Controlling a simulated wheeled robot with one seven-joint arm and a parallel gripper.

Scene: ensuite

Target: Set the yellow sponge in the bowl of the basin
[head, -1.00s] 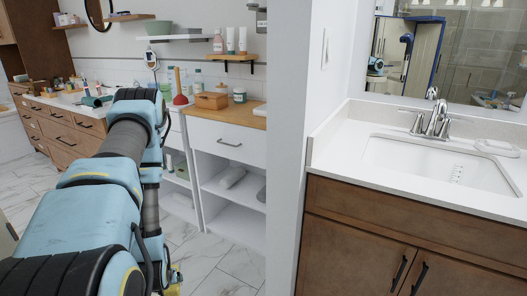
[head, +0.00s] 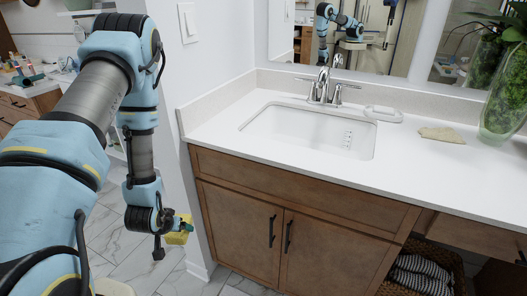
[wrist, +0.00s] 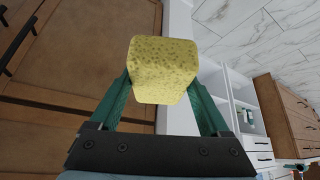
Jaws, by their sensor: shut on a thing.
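My gripper (wrist: 157,98) is shut on the yellow sponge (wrist: 160,68), which sits between the two green fingers in the wrist view. In the head view the sponge (head: 178,237) shows low beside the vanity's left side, below the counter's height, with my gripper (head: 184,226) partly hidden behind the wrist. The white basin (head: 310,132) is sunk in the white counter to the right of and above my gripper. Its bowl looks empty, with several dark overflow holes on its right inner wall.
A chrome faucet (head: 324,88) stands behind the basin. A soap dish (head: 383,114), a folded tan cloth (head: 442,134) and a glass vase with plants (head: 504,95) stand to the right. The wooden cabinet (head: 290,225) is below. A wall (head: 190,75) rises left of the counter.

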